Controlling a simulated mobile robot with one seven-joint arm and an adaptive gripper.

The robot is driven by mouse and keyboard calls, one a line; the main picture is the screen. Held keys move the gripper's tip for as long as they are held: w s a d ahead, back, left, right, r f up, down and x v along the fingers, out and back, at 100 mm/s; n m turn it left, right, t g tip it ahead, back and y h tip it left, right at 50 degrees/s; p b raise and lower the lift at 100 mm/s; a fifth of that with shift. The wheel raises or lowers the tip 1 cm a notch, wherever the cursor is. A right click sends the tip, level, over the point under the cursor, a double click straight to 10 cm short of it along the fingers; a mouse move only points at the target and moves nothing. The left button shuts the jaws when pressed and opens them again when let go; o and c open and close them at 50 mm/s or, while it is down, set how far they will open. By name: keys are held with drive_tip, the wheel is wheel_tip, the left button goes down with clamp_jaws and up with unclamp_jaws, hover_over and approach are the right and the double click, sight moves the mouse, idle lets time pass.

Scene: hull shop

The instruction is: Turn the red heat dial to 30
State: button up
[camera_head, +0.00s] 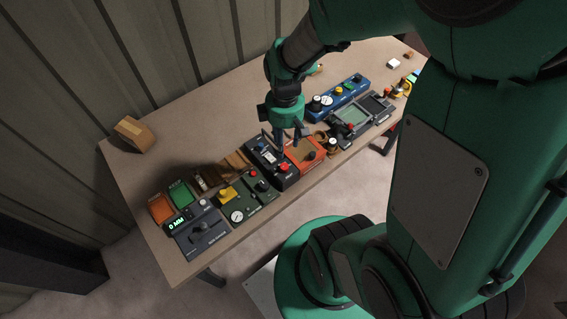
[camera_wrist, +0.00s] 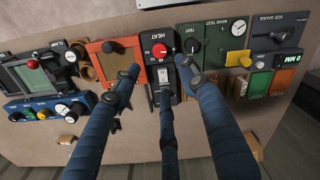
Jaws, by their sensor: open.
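The red heat dial (camera_wrist: 159,50) sits on a black panel marked HEAT (camera_wrist: 153,36) in the wrist view. White scale marks surround the dial, but its setting is too small to read. In the head view the red dial (camera_head: 284,168) is at the near end of the black panel (camera_head: 262,148). My gripper (camera_wrist: 160,74) is open and empty, its fingers spread on both sides of the panel with a third between them. In the head view my gripper (camera_head: 290,143) hangs over the panel, apart from the dial as far as I can tell.
An orange-framed tray (camera_head: 305,153) lies right of the heat panel in the head view. A green bend test panel (camera_head: 247,193) is on its left. A grey size gauge (camera_head: 201,232) and a cardboard box (camera_head: 134,133) are farther left.

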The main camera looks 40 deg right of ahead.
sight(284, 166)
wheel_tip(284, 166, down, 13)
drive_tip(key=shift+s+a+f+b, duration=0.1)
drive_tip(key=shift+b, duration=0.95)
clamp_jaws()
